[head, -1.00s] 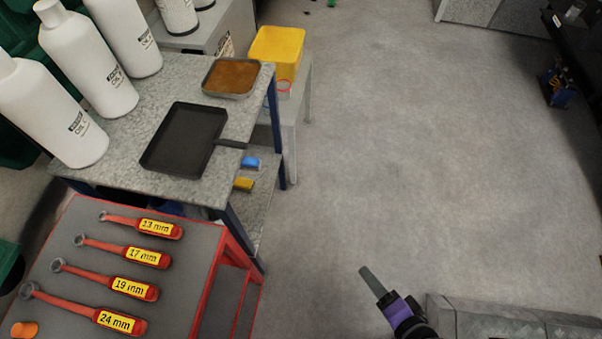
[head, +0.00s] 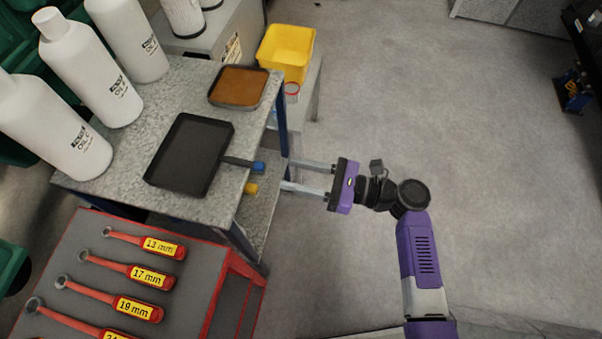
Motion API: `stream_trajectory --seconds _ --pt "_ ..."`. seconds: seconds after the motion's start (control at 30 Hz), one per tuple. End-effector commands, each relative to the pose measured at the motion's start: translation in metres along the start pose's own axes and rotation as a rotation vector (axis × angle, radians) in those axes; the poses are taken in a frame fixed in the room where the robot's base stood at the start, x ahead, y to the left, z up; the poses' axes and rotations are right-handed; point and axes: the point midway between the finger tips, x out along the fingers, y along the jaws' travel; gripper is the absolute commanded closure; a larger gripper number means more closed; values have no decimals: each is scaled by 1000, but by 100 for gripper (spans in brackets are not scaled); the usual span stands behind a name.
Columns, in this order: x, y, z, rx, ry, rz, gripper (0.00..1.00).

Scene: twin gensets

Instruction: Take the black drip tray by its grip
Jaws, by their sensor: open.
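The black drip tray (head: 189,155) lies flat on the grey bench top (head: 150,95), near its right edge. Its dark grip (head: 239,162) sticks out to the right, past the bench edge. My gripper (head: 287,175) is open and empty, just right of the bench, with its two pale fingers pointing left. The fingertips are close to the end of the grip, one farther up and one lower in the picture. From this angle I cannot tell their exact height against the grip.
A tray with brown content (head: 239,86) sits behind the drip tray. White oil bottles (head: 92,70) stand at the left. A red cart with labelled wrenches (head: 130,245) is in front. A yellow bin (head: 286,52) is behind. The floor (head: 430,120) at right is clear.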

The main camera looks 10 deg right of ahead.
Motion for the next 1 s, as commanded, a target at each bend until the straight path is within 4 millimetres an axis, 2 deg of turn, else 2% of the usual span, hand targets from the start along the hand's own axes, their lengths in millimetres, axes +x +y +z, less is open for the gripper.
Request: stream_trajectory --seconds 1.0 --pt "109 0 -1 -4 3 0 56"
